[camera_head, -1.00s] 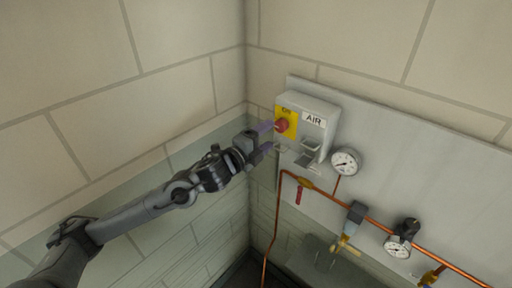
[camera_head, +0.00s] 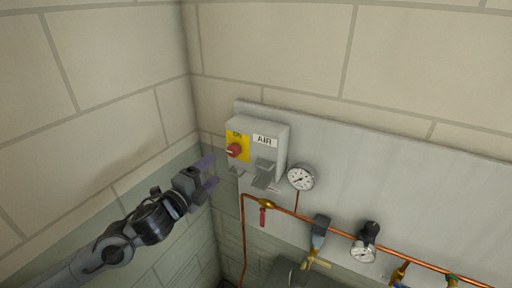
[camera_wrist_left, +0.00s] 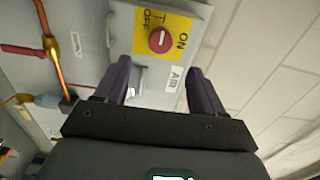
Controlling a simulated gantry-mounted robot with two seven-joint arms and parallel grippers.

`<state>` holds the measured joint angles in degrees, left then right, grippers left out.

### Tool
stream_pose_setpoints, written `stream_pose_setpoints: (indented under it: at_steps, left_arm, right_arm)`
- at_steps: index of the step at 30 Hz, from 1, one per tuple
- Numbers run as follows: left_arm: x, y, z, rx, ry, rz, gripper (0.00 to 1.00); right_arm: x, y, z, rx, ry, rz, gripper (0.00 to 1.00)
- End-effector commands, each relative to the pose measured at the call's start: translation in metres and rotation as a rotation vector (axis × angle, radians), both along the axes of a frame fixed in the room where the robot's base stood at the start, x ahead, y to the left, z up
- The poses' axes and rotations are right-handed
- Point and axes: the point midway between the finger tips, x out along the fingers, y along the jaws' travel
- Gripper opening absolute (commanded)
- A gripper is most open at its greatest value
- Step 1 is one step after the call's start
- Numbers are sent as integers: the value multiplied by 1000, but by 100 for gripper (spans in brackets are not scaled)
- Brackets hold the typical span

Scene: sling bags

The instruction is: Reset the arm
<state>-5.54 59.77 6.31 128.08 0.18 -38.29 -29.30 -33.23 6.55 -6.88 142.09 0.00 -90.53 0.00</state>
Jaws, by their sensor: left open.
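My left arm (camera_head: 120,240) comes in from the lower left in the head view. My left gripper (camera_head: 208,176) is open and empty, just left of and a little below the grey AIR switch box (camera_head: 272,136). The box carries a red rotary knob (camera_head: 234,150) on a yellow ON/OFF plate. In the left wrist view the red knob (camera_wrist_left: 161,40) shows beyond and between the two spread fingers (camera_wrist_left: 162,82), apart from them. The right gripper is in neither view.
A grey backboard (camera_head: 400,190) on the brick wall bears a round gauge (camera_head: 301,177), a second gauge (camera_head: 364,250), a copper pipe (camera_head: 340,232) and a red-handled valve (camera_head: 264,212). A metal bracket (camera_head: 265,178) juts out below the box. The wall corner is close left of the box.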

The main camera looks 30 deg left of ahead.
Motion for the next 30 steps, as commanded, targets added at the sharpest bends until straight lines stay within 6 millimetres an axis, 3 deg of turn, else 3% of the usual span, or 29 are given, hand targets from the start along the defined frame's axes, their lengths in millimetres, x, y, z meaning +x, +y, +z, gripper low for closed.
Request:
stream_pose_setpoints:
  at_steps: [5, 8, 11, 14, 18, 21, 26, 30]
  left_arm:
    - [-4, -1, -14, -33, 43, 3, 69]
    - [-13, -8, -41, -108, 102, 5, 69]
    - [-31, -28, -75, -223, 178, 4, 69]
    - [-60, -55, -115, -377, 292, 39, 69]
    - [-117, -98, -164, -646, 494, 161, 69]
    - [-160, -130, -186, -839, 641, 277, 69]
    - [-219, -173, -202, -1091, 850, 487, 69]
    - [-246, -185, -207, -1177, 950, 631, 69]
  right_arm:
    - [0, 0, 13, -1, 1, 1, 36]
    - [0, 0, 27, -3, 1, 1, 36]
    - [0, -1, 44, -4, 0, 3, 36]
    - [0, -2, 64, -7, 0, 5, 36]
    - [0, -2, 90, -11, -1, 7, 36]
    - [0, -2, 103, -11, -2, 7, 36]
    - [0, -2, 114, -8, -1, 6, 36]
    - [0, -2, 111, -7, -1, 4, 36]
